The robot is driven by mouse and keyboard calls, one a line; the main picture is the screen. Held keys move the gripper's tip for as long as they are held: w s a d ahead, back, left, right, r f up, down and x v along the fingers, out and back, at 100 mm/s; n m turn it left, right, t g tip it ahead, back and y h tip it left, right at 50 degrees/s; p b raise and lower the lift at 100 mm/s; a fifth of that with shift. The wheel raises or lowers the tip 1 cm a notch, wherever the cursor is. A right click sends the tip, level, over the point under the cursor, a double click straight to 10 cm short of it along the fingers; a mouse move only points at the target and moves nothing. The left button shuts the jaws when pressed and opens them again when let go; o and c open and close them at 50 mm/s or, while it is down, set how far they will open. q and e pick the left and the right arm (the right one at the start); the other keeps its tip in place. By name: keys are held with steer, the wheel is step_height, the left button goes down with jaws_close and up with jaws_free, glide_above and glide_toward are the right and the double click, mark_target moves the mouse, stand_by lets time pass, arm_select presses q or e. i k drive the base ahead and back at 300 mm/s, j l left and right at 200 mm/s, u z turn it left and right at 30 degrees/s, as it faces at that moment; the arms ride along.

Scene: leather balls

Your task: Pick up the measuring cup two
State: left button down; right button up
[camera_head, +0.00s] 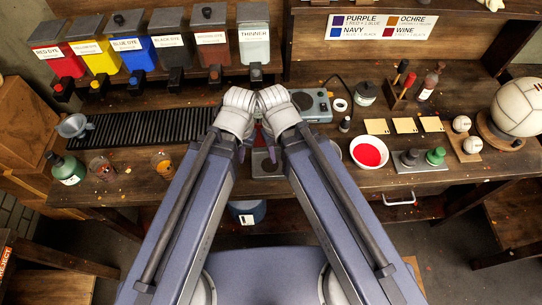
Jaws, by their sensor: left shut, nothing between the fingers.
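I cannot tell which is measuring cup two. A grey metal vessel (73,126) sits behind them at the left end of the black rack. My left gripper (241,152) is at the middle of the bench, right of both cups, shut and empty, partly hidden by its arm. My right gripper (267,142) is close beside it, mostly hidden behind its own arm, so its fingers cannot be made out.
A green bottle (67,169) stands left of the cups. The black slatted rack (150,127) runs behind them, below labelled dye bins (130,43). Right of my arms are a bowl of red liquid (369,152), a grey scale-like device (313,103) and a large white ball (519,106).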

mark_target(256, 115)
steer(key=k, duration=0.4)
steer(key=k+j+z, duration=0.15)
steer(key=z, duration=0.2)
steer(key=k+j+z, duration=0.15)
steer(key=z, duration=0.2)
steer(key=k+z, duration=0.15)
steer(key=z, duration=0.2)
